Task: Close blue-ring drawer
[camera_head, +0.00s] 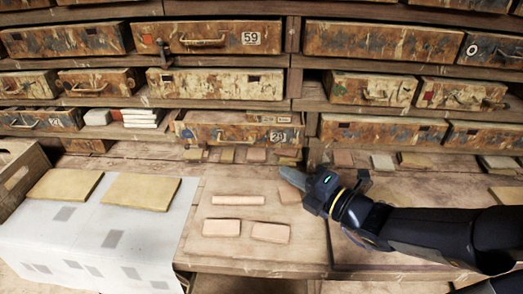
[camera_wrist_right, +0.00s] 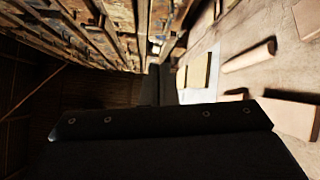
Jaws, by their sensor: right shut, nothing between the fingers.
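The drawer with a small blue mark at its left front (camera_head: 238,134) sits in the lower row of the rack in the head view. It stands out from the row, with its top edge showing, and carries a number plate at its right. Whether the blue mark is a ring is too small to tell. My right gripper (camera_head: 293,178) is shut and empty, low over the bench, in front of and to the right of this drawer, apart from it. The wrist view shows its dark body across the bottom. My left gripper is not in view.
Other worn drawers, such as one marked 59 (camera_head: 215,38), fill the rack. Clay pieces, including a roll (camera_head: 238,199), lie on the bench. Two tan slabs (camera_head: 141,193) rest on a pale sheet (camera_head: 130,241) at left. Small tiles line the rack's foot.

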